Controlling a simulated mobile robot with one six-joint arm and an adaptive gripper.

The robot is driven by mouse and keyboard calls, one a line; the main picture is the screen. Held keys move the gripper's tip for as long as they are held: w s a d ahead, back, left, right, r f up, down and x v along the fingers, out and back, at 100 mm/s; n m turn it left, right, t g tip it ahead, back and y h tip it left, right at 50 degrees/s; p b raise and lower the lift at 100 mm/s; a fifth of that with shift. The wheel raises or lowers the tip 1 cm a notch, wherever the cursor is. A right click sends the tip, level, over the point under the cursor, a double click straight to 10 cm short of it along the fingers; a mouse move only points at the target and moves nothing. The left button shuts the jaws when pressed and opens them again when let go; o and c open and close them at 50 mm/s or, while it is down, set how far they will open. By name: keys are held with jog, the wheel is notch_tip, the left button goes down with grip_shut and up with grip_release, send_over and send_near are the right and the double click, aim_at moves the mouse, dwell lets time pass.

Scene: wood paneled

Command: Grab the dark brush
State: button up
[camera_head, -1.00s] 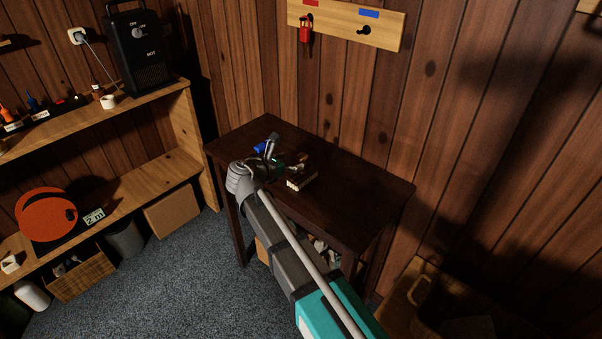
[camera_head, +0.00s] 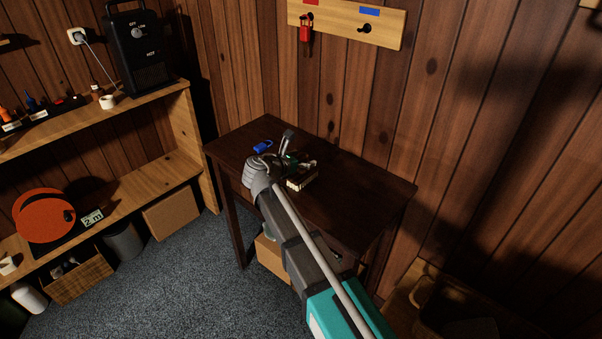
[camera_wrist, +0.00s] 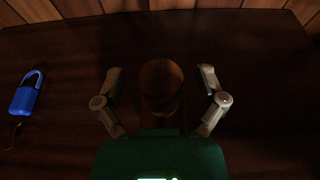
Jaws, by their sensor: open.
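The dark brush (camera_head: 301,182) lies on the dark wooden table (camera_head: 365,190), with its pale bristles facing the head camera. My gripper (camera_head: 297,152) is just above the tabletop, right at the brush and partly in front of it. In the wrist view, my gripper (camera_wrist: 160,85) is open, with one finger on each side of a rounded brown wooden piece, which looks like the brush (camera_wrist: 160,80). Gaps show between this piece and both fingers. Its near end is hidden behind the green gripper body.
A blue padlock (camera_head: 263,146) lies on the table left of my gripper; it also shows in the wrist view (camera_wrist: 25,98). The table's right part is clear. A paneled wall stands behind, with a hook board (camera_head: 345,24) holding a red padlock (camera_head: 305,29). Shelves stand at left.

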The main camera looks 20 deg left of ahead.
jog(key=shift+c, duration=0.2)
grip_shut()
dwell(0.4)
jog(key=shift+r, duration=0.1)
notch_tip(320, 180, up, 2)
jog(key=p, duration=0.2)
jog(key=shift+r+p, duration=0.25)
jog(key=shift+p, duration=0.15)
jog(key=s+a+r+p, duration=0.2)
jog(key=s+r+p, duration=0.8)
jog(key=s, duration=0.4)
jog(key=shift+r, duration=0.15)
